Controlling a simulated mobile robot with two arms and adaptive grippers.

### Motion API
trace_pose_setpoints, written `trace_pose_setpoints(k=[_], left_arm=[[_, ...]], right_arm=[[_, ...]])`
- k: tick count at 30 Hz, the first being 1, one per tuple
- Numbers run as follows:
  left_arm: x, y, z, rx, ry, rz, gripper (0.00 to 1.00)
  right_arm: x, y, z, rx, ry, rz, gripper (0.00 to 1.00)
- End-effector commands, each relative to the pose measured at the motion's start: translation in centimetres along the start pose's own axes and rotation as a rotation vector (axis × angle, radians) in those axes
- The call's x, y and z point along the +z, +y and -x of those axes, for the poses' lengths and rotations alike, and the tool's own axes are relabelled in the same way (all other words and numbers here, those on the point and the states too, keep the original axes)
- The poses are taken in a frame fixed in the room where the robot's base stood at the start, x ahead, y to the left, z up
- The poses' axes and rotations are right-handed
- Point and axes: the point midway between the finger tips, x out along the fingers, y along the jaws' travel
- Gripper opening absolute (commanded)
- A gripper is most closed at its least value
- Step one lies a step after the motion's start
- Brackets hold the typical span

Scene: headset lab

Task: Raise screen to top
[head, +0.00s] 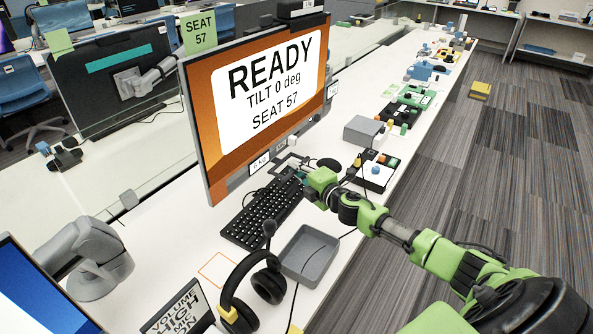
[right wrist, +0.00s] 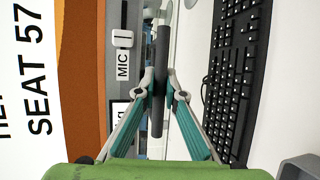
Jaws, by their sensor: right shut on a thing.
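The screen (head: 262,85) is a large monitor with an orange picture reading READY, TILT 0 deg, SEAT 57. It stands upright over the desk, its lower edge close to the keyboard (head: 262,212). My right gripper (head: 292,170) is at the screen's lower edge, above the far end of the keyboard. In the right wrist view, my right gripper (right wrist: 160,82) is shut on a dark bar handle (right wrist: 161,45) beside the screen's lower bezel (right wrist: 120,80). My left gripper is out of view.
A grey tray (head: 309,255) and a headset (head: 250,290) lie in front of the keyboard. A grey box (head: 363,130) and a white button box (head: 374,172) stand right of my gripper. Another monitor (head: 115,80) is behind to the left. The carpet at right is mostly clear.

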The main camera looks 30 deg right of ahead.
Motion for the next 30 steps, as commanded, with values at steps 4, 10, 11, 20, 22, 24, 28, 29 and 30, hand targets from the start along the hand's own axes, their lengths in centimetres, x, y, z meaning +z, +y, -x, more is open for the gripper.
trace_pose_setpoints(k=[4, 10, 11, 20, 22, 24, 28, 29, 30], left_arm=[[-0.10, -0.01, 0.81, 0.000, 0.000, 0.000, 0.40], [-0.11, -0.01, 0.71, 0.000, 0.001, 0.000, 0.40], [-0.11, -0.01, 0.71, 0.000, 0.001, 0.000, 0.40], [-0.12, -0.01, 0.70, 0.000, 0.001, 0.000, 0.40], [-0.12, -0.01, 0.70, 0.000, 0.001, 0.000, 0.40], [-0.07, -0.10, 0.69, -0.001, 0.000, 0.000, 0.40], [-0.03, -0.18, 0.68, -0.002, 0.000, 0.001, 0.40], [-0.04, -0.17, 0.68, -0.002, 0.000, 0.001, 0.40], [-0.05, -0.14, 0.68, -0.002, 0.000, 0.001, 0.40]], right_arm=[[0.29, 1.25, 0.09, 0.006, -0.005, 0.001, 0.00], [0.32, 1.31, 0.05, 0.008, -0.005, 0.001, 0.00], [0.32, 1.33, 0.05, 0.009, -0.005, 0.001, 0.00], [0.24, 1.08, 0.08, 0.005, -0.003, 0.001, 0.28], [0.21, 0.98, 0.10, 0.004, -0.003, 0.001, 0.28], [0.18, 0.90, 0.11, 0.002, -0.002, 0.000, 0.28], [0.16, 0.77, 0.47, 0.001, -0.002, 0.000, 0.28], [0.15, 0.74, 0.67, 0.001, -0.002, 0.000, 0.28], [0.14, 0.64, 1.02, -0.001, -0.002, 0.001, 0.28]])
